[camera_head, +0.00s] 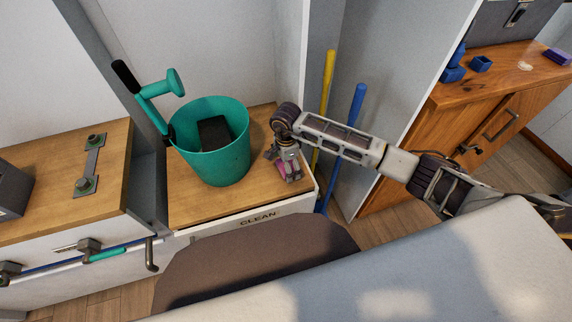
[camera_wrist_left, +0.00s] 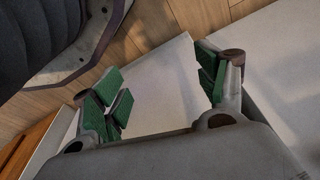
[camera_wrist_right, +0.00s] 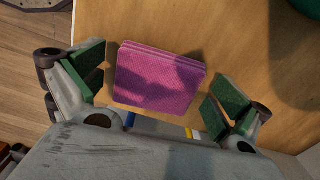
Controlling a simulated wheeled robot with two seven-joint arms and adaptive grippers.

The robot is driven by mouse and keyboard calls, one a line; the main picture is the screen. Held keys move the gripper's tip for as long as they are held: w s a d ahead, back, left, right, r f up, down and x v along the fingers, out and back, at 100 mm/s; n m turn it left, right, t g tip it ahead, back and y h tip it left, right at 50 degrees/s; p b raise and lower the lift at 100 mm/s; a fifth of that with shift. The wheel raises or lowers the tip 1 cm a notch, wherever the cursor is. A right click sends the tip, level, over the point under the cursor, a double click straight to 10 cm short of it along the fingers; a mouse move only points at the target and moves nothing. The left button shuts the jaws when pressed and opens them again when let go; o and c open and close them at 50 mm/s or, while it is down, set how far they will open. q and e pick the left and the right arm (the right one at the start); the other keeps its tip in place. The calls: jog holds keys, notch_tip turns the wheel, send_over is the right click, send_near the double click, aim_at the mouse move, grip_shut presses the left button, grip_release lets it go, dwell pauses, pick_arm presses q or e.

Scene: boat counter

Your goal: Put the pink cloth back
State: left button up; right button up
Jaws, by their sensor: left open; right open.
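The pink cloth (camera_wrist_right: 158,78) is a folded rectangle lying flat on a wooden counter top (camera_head: 200,200) marked CLEAN on its front. In the head view only a small pink part of the cloth (camera_head: 280,168) shows, and my gripper hides the rest. My right gripper (camera_head: 284,172) points down over it, to the right of a teal bucket (camera_head: 222,160). In the right wrist view its fingers are open on either side of the cloth, with no clear contact. My left gripper (camera_wrist_left: 163,90) is open and empty, out of the head view.
The bucket holds a dark object (camera_head: 215,133), and a teal-handled tool (camera_head: 150,92) leans at its rim. A yellow pole (camera_head: 327,85) and a blue pole (camera_head: 357,105) stand right of the counter. A wooden cabinet (camera_head: 480,110) with small blue items is at the right.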

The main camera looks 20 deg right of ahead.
jog(key=shift+r+p, duration=0.3)
pick_arm(q)
notch_tip(320, 180, down, 6)
jog(key=s+a+p, duration=0.1)
jog(key=s+a, duration=0.1)
jog(key=shift+a, duration=0.2)
pick_arm(e)
notch_tip(320, 180, up, 14)
jog(key=shift+w+d, duration=0.15)
jog(key=shift+d, duration=0.05)
pick_arm(q)
jog(key=shift+c, duration=0.5)
pick_arm(e)
jog(key=shift+f, duration=0.1)
dwell(1.4)
